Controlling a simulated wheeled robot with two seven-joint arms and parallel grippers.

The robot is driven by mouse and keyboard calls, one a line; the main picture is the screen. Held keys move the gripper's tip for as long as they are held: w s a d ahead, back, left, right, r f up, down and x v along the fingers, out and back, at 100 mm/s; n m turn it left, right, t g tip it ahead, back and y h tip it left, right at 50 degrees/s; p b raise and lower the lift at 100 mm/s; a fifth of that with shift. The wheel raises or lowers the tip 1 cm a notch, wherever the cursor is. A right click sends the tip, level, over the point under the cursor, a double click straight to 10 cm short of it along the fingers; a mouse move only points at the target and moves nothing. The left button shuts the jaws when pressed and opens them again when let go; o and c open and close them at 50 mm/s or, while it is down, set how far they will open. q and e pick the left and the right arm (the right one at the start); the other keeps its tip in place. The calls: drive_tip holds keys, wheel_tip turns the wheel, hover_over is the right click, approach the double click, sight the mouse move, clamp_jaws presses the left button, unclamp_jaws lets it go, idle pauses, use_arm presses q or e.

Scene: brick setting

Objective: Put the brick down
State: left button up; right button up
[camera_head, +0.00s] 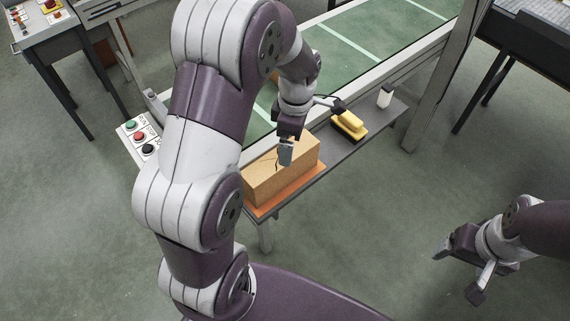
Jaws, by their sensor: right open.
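The tan brick (262,183) is a large block on an orange-brown base (290,192) at the near end of a narrow grey shelf. It looks level, and dark crack-like lines show on it. My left gripper (286,152) points down at the brick, with one finger in front of its upper part. The other finger is hidden, so I cannot tell whether the jaws are closed on it. My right gripper (458,274) is open and empty, low at the right over the floor, well apart from the brick.
A yellow-and-black tool (349,125) and a small white container (384,97) stand farther along the shelf (372,136). A green conveyor (372,32) runs behind. A button panel (139,135) is left of my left arm. Open floor lies right of the shelf.

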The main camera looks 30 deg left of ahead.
use_arm(q)
drive_tip(key=s+d+m+t, duration=0.1)
drive_tip(key=s+m, duration=0.4)
drive_tip(key=m, duration=0.5)
drive_tip(key=s+d+r+m, duration=0.1)
drive_tip(key=s+d+m, duration=0.2)
drive_tip(key=s+m, duration=0.3)
drive_tip(key=m, duration=0.4)
drive_tip(key=shift+s+d+r+m+t, duration=0.2)
drive_tip(key=shift+m+t, duration=0.1)
drive_tip(key=shift+t, duration=0.1)
